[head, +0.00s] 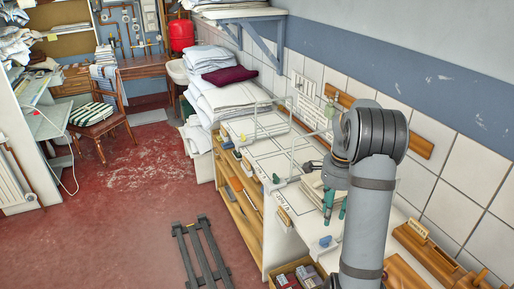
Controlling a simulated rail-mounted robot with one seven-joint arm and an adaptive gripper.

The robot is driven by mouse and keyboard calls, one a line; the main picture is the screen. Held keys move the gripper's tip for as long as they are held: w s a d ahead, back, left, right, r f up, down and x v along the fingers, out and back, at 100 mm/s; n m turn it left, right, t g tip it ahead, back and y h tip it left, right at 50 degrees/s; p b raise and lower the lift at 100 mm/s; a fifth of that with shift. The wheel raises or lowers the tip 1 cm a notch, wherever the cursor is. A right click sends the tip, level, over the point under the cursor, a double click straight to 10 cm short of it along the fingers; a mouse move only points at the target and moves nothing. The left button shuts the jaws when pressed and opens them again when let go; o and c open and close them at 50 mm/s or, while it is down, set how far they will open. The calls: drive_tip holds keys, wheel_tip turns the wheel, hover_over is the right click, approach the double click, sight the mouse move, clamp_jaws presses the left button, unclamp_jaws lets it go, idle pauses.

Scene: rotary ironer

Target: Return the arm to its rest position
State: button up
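My arm rises at the right of the head view, with its large grey joint above the white workbench (262,160). The arm hides part of the bench behind it. My gripper (334,205) seems to show beside the arm as a dark body with small teal tips pointing down, partly covered by the arm. It is too small and too hidden to tell whether it is open or shut. I see nothing clearly held.
A tiled wall (465,165) runs close along the right. Folded white linen (232,98) with a maroon cushion (230,75) lies beyond the bench. A dark slatted rack (200,255) lies on the red floor (130,220), mostly clear at left. Wooden holders (430,255) stand at lower right.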

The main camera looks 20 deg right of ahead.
sight(326, 239)
wheel_tip(326, 239, down, 12)
drive_tip(key=shift+r+m+p, duration=0.2)
drive_tip(key=shift+m+p, duration=0.3)
drive_tip(key=shift+p, duration=0.35)
drive_tip(key=shift+w+r+b, duration=0.1)
drive_tip(key=shift+r+b, duration=0.25)
drive_tip(key=shift+b, duration=0.05)
drive_tip(key=shift+a+r, duration=0.1)
drive_tip(key=shift+r, duration=0.5)
